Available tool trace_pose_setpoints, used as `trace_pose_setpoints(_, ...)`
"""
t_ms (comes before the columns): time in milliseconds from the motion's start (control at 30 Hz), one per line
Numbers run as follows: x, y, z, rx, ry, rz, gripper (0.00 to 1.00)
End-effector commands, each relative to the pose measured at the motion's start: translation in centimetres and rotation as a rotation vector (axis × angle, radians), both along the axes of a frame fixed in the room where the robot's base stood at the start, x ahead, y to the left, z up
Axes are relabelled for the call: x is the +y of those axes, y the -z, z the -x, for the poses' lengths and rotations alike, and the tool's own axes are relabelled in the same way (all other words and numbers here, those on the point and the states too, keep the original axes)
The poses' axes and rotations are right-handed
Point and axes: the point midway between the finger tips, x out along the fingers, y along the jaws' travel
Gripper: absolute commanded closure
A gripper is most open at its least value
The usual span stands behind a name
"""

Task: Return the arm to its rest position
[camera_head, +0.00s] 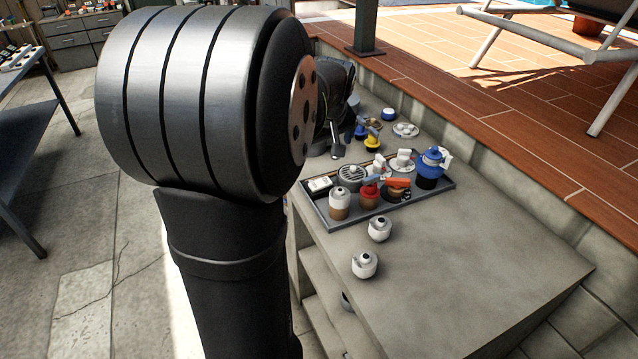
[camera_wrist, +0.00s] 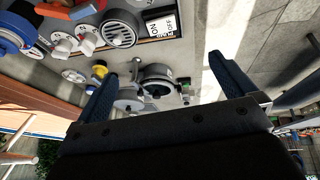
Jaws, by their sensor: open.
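My gripper (camera_wrist: 165,80) is open in the wrist view, its two dark blue fingers spread apart with nothing held between them. Past the fingers, a grey surface with several fittings shows, apart from the gripper. In the head view my large dark arm links fill the left and centre, and my arm's far part (camera_head: 335,100) reaches over the back of the concrete bench (camera_head: 470,250). The fingertips cannot be made out clearly there.
A grey tray (camera_head: 327,222) holds several knobs and valves, among them a blue pot-like one (camera_head: 432,165). Two white-topped knobs (camera_head: 379,229) (camera_head: 364,264) stand in front of it. The bench's front right is clear.

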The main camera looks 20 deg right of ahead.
Motion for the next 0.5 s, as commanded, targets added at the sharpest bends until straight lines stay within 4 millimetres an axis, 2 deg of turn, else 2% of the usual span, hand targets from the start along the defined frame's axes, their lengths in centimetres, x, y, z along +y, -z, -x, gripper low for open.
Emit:
trace_pose_setpoints(167, 0.7, 1.0, -0.1, -0.012, 0.002, 0.001, 0.00)
trace_pose_setpoints(500, -0.1, 6.7, -2.5, -0.009, 0.002, -0.001, 0.00)
